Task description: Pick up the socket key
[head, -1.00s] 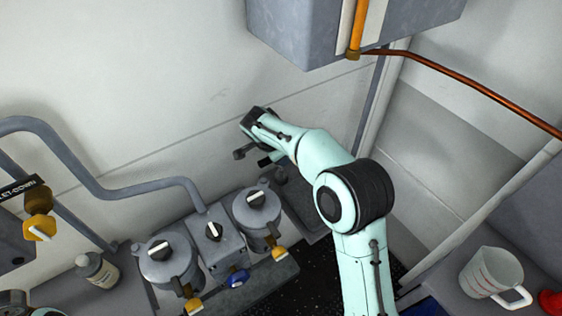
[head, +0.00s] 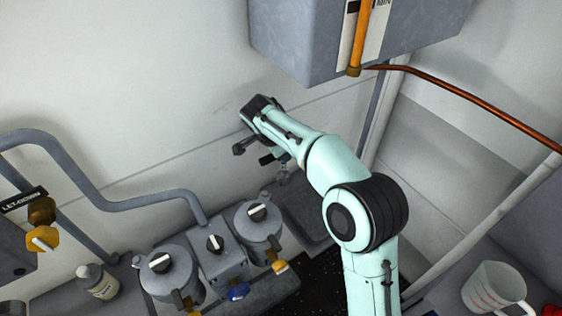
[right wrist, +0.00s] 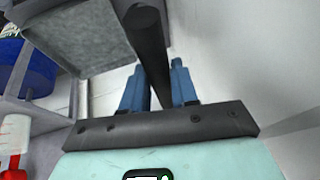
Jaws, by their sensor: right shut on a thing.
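The socket key (right wrist: 148,45) is a dark round bar with a wider end. In the right wrist view it runs up from between the two blue fingers of my right gripper (right wrist: 158,88), which are shut on it. In the head view my right arm reaches up and left, with the right gripper (head: 264,148) in front of the pale wall, above the grey valve units. A dark knobbed end shows left of the gripper there; much of the grip is hidden behind the wrist. My left gripper is not in view.
Grey valve units (head: 170,272) with dial knobs stand at the lower middle. A white bottle (head: 97,281) is on the left and a clear measuring jug (head: 494,288) at lower right. A grey box (head: 320,45) hangs above right of the gripper.

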